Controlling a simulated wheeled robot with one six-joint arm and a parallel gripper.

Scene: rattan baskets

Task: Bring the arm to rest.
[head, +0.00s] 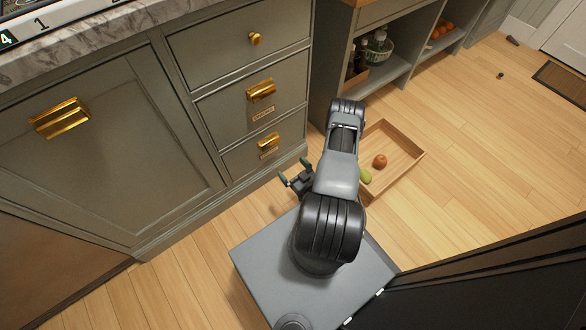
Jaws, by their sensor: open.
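My arm is folded above my own base in the middle of the head view. My gripper (295,173) sticks out on the left side of the arm, beside the lower drawers. Its two green-tipped fingers are apart, and nothing shows between them. The gripper's wrist is partly hidden behind my arm.
A shallow wooden tray (408,160) lies on the floor to the right, holding a reddish-orange fruit (380,161) and a green fruit (365,177). The drawer cabinet (243,110) stands close on the left. Open shelves (385,75) are behind. The floor (480,150) at right is mostly clear.

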